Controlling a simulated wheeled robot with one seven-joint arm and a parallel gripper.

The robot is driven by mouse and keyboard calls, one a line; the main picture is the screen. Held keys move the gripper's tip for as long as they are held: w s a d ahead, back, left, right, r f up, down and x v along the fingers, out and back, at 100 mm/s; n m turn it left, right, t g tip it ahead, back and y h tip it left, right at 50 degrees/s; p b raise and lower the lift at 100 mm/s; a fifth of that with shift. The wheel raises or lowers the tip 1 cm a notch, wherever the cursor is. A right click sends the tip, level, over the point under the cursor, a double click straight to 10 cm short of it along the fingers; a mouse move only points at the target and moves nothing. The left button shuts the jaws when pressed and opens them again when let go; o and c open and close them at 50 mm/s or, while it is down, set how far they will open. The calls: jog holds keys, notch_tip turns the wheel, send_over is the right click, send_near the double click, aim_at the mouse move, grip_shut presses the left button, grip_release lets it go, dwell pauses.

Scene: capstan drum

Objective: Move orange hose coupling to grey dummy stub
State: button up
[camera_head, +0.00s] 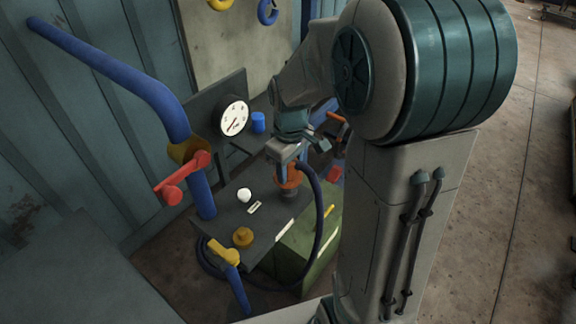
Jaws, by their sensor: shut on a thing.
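My gripper (287,163) points down over the dark bench plate and is shut on the orange hose coupling (290,180). My wrist and fingers hide part of the coupling. A dark blue hose (319,208) runs from it and loops down to the right. A dark grey stub (289,195), which looks like the dummy stub, stands on the plate directly below the coupling. The coupling looks upright and in line with it. I cannot tell whether it is seated on the stub or just above it.
A blue pipe with a red lever (180,180) rises at left. A gauge (234,118) stands behind. A green box (301,254) is in front.

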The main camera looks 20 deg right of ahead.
aim_at(290, 181)
jog(key=shift+f+b, duration=1.5)
jog(key=shift+f, duration=0.65)
jog(key=shift+f+b, duration=0.35)
jog(key=shift+f, duration=0.05)
jog(key=o, duration=1.2)
jog(key=shift+s, duration=0.1)
notch_tip(290, 181, up, 14)
jog(key=shift+f, duration=0.1)
jog(key=s+f+m+t, duration=0.1)
jog(key=s+m, duration=0.1)
jog(key=s, duration=0.2)
jog(key=s+f+m+t, duration=0.1)
jog(key=s+f+m, duration=0.1)
jog(key=s, duration=0.3)
jog(key=s+f+m+t, duration=0.1)
jog(key=s+f+m, duration=0.1)
jog(key=s, duration=0.3)
jog(key=shift+a+m, duration=0.3)
jog(key=shift+a, duration=0.05)
